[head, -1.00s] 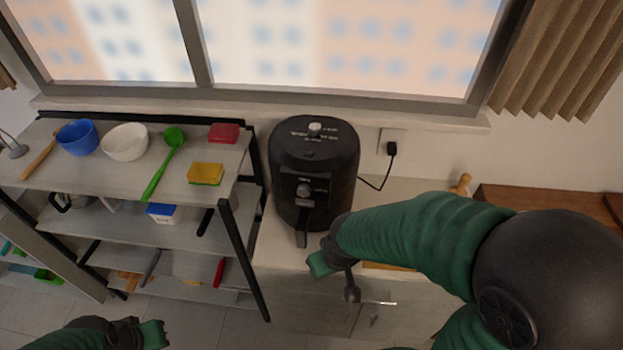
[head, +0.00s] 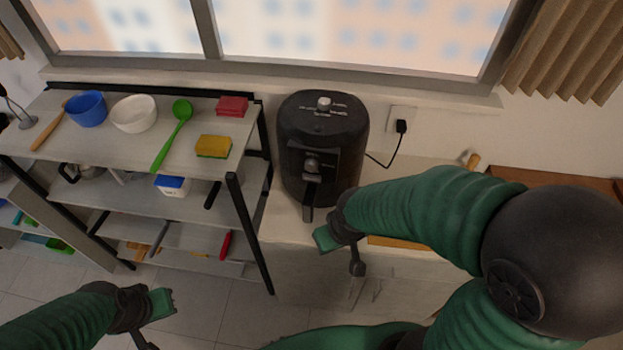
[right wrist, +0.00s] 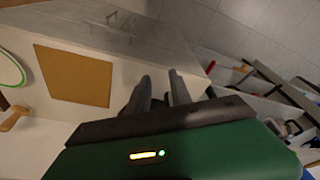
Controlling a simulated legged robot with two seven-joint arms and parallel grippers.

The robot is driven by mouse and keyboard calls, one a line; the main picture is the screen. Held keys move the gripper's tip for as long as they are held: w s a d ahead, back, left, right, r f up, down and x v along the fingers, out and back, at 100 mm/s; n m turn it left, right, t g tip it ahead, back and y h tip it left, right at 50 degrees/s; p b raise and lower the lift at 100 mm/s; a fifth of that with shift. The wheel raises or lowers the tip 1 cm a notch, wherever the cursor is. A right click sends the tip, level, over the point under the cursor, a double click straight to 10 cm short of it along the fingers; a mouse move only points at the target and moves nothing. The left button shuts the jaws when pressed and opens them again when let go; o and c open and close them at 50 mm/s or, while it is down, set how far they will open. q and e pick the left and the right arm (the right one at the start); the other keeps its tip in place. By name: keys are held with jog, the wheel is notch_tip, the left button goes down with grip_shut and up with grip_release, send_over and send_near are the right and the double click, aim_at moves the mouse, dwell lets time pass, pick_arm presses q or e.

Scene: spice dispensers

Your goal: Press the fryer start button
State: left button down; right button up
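The black air fryer (head: 322,150) stands upright on the counter below the window. A light knob (head: 324,102) with white markings is on its top. A round dial (head: 311,166) is on its front, above the handle (head: 308,203). My right gripper (head: 345,250) is just in front of and slightly right of the handle, apparently apart from it. In the right wrist view its two fingers (right wrist: 161,84) are apart with nothing visible between them. My left gripper (head: 158,318) is low at the left, far from the fryer; its finger opening is unclear.
A shelf rack (head: 140,150) stands left of the fryer with a blue bowl (head: 86,109), white bowl (head: 134,114), green spoon (head: 173,134) and yellow sponge (head: 213,146). A black plug (head: 401,127) is in the wall outlet. A tan board (right wrist: 74,75) lies on the counter.

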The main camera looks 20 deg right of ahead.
grip_shut()
dwell(1.3)
